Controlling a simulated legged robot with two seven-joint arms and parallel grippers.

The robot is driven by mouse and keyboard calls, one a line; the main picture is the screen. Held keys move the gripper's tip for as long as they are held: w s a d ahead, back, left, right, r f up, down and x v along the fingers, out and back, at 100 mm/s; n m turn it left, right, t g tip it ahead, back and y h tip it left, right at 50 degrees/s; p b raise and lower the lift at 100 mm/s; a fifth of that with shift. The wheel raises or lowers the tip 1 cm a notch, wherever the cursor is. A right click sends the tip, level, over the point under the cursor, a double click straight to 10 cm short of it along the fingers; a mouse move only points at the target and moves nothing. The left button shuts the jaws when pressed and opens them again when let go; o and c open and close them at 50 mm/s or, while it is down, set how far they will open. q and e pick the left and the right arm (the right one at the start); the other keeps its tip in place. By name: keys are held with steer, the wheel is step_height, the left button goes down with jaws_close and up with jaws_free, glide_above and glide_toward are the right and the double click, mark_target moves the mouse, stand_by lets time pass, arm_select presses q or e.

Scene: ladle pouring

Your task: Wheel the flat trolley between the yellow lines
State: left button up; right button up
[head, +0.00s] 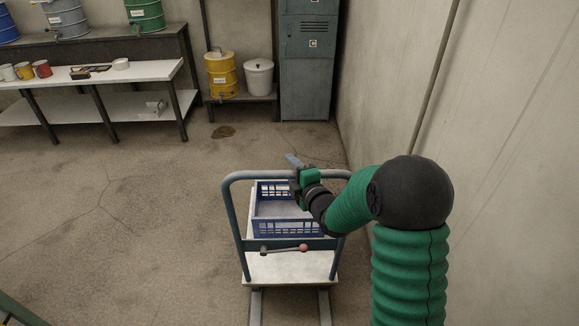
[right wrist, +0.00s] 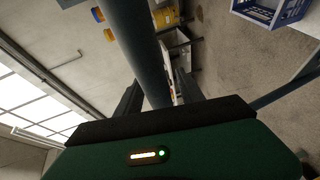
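The flat trolley stands in front of me in the head view, with a blue-grey push handle (head: 237,215) and a pale deck (head: 285,268). A blue crate (head: 288,228) sits on the deck. A lever with a red knob (head: 303,247) is on the crossbar. My right gripper (head: 296,164) is at the top bar of the handle. In the right wrist view the bar (right wrist: 140,45) passes between the fingers of this gripper (right wrist: 158,92), with a gap seen on one side. My left gripper is out of view. No yellow lines are clearly visible.
A white-topped bench (head: 100,75) with cups stands at the back left. A yellow drum (head: 221,75) and white bucket (head: 258,78) stand beside a grey locker (head: 307,70). A wall (head: 400,90) runs close along the right. The floor left of the trolley is clear; a dark stain (head: 223,132) lies ahead.

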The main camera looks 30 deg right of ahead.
steer(key=shift+w+d+f, duration=0.1)
steer(key=shift+d+f, duration=0.05)
steer(key=c, duration=0.7)
jaws_close()
steer(key=shift+a+f, duration=0.1)
steer(key=shift+a, duration=0.1)
